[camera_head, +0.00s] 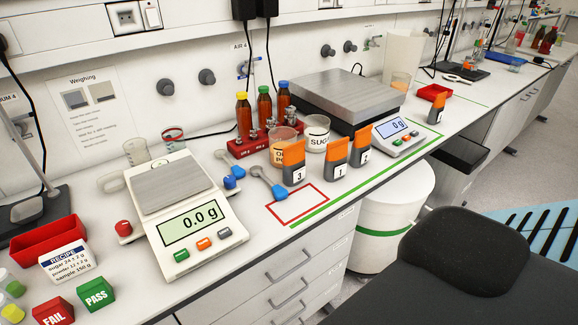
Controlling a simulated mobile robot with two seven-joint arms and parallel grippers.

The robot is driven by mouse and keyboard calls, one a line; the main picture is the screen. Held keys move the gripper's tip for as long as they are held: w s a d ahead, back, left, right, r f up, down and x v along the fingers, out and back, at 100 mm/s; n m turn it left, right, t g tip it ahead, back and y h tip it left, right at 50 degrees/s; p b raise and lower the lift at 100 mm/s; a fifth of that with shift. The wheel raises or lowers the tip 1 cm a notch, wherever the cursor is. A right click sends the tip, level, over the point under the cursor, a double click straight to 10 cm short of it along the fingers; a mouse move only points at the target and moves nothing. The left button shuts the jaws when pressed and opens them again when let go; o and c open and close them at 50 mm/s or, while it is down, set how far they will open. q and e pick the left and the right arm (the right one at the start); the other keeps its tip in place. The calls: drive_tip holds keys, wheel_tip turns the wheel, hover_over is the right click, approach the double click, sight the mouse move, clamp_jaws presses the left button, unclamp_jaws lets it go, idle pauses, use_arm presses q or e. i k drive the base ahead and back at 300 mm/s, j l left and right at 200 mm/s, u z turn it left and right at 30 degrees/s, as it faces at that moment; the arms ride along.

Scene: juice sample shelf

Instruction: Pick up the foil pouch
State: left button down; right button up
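Several upright pouches, orange on top and dark grey below, stand on the bench and look like the foil pouches. One marked 3 (294,174) stands in front of the orange powder jar. One marked 1 (338,168) stands right of it. Another pouch (361,155) stands just behind that one, its number hard to read. A further similar pouch (437,115) stands far right, near a red tray. Neither of my grippers is in view.
A black chair (459,251) stands in front.

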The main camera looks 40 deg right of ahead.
sight(294, 163)
drive_tip(key=z, duration=2.25)
drive_tip(key=k+l, duration=0.35)
